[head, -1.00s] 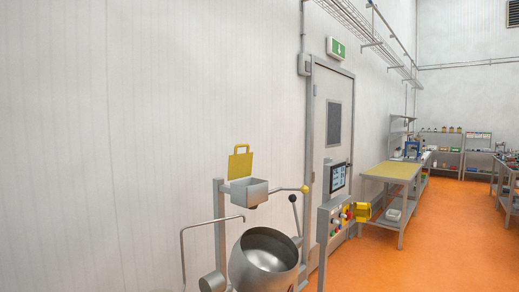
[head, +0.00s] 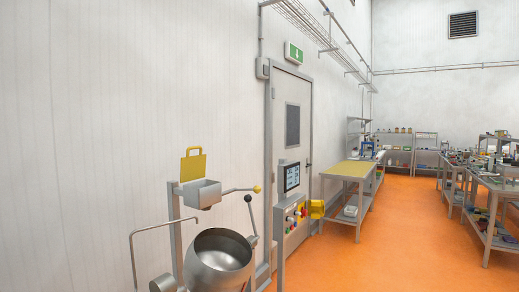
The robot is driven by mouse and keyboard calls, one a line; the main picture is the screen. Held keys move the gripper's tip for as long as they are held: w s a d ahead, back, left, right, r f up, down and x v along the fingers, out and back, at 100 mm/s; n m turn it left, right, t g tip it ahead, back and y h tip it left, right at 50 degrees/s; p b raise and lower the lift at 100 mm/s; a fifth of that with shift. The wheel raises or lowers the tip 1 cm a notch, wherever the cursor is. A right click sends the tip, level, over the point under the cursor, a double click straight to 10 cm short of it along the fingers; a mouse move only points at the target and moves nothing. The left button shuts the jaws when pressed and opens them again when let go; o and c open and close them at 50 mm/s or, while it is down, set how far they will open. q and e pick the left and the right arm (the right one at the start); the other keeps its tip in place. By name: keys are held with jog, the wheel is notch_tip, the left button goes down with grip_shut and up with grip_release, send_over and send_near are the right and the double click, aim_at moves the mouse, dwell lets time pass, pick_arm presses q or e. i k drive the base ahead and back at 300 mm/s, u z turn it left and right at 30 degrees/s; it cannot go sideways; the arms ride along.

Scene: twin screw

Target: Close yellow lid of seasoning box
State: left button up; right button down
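The seasoning box (head: 203,195) is a small grey open bin mounted on a post above the mixer, left of centre in the head view. Its yellow lid (head: 193,168) stands upright at the back of the box, open, with a handle cutout at its top. Neither of my grippers shows in the head view.
A yellow-topped table (head: 347,169) is farther back. Orange floor (head: 400,235) is free at the right.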

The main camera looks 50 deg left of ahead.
aim_at(192, 168)
jog(key=z, duration=0.1)
jog(key=i, duration=3.05)
jog(key=u, duration=4.05)
